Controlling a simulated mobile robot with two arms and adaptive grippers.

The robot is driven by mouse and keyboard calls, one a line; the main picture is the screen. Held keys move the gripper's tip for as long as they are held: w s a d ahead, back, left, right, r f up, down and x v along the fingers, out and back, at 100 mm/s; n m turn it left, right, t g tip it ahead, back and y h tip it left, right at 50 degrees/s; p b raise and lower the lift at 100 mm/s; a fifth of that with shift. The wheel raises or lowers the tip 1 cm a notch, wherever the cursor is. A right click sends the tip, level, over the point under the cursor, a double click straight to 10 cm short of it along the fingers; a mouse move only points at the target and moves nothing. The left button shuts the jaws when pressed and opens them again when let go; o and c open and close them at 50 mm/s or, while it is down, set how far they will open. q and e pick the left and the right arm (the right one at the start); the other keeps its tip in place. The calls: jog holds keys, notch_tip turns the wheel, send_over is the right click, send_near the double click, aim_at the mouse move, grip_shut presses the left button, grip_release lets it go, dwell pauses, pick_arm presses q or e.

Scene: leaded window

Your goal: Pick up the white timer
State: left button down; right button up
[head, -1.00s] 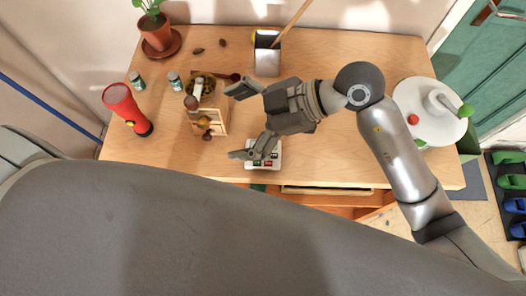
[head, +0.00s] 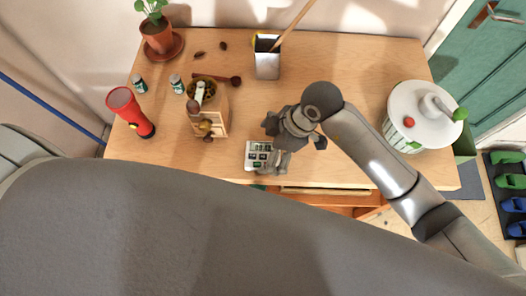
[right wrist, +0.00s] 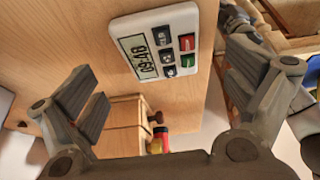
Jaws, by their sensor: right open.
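The white timer (head: 256,155) lies on the wooden table near its front edge. In the right wrist view the timer (right wrist: 156,44) shows its display, several dark buttons, a red one and a green one. My right gripper (head: 276,162) points down beside the timer, at its right in the head view, and covers part of that side. In the right wrist view the fingers are wide apart, with nothing between them; the timer is beyond them, towards the top. Whether a finger touches the timer cannot be told. My left gripper is not in view.
A coffee grinder (head: 208,122) and a red flashlight (head: 130,112) stand left of the timer. A metal container (head: 267,64) is behind it, and a white lidded pot (head: 405,118) at the right. A drawer (head: 330,196) is under the front edge. Table around the timer is mostly clear.

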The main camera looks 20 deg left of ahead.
aim_at(263, 154)
jog(key=shift+x, duration=1.7)
jog(key=shift+s, duration=0.1)
jog(key=shift+r, duration=0.1)
jog(key=c, duration=1.1)
jog(key=shift+c, duration=0.2)
